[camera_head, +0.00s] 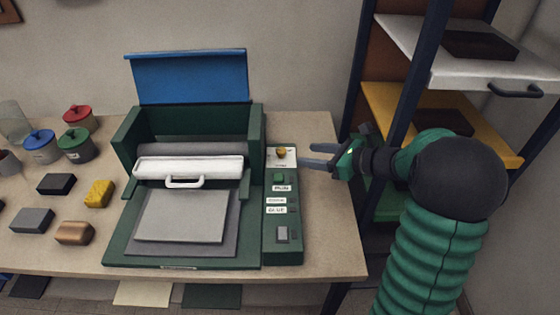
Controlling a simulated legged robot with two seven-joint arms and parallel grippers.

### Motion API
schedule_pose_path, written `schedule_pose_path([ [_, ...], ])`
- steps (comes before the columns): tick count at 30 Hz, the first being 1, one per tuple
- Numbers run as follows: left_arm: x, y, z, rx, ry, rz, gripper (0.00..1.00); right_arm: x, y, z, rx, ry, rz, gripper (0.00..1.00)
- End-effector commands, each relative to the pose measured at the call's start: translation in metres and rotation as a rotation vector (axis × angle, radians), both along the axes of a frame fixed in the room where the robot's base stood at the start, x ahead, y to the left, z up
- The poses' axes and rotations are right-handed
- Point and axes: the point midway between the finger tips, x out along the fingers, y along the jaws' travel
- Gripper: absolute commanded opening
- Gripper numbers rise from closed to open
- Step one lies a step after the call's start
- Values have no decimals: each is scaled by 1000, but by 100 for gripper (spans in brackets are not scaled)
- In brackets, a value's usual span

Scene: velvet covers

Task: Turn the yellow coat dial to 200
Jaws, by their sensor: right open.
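My right gripper (308,155) comes in from the right and is open. Its fingers point left at the dial, with a small gap between the fingertips and the knob. Nothing is between the fingers. My left gripper is not in view.
The green machine (120,225) has a raised blue lid (190,76), a white roller bar (190,168) and a grey plate (182,220). Jars, blocks and a yellow sponge (99,193) stand left. A shelf rack (408,75) stands right, behind my right arm.

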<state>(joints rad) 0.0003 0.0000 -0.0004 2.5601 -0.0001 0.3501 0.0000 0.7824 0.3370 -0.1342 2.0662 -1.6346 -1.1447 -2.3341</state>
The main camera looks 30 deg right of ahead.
Motion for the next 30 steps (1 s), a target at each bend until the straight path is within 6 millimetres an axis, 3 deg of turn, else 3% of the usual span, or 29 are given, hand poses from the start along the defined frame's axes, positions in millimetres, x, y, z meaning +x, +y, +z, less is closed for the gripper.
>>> schedule_pose_path([
  [15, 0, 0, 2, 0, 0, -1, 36, 90, 38, -38, 4, 1, -1, 50],
  [26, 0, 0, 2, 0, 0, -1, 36, 100, 41, -42, 5, 0, -3, 50],
  [30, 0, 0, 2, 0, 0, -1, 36, 100, 41, -42, 5, 0, -3, 33],
])
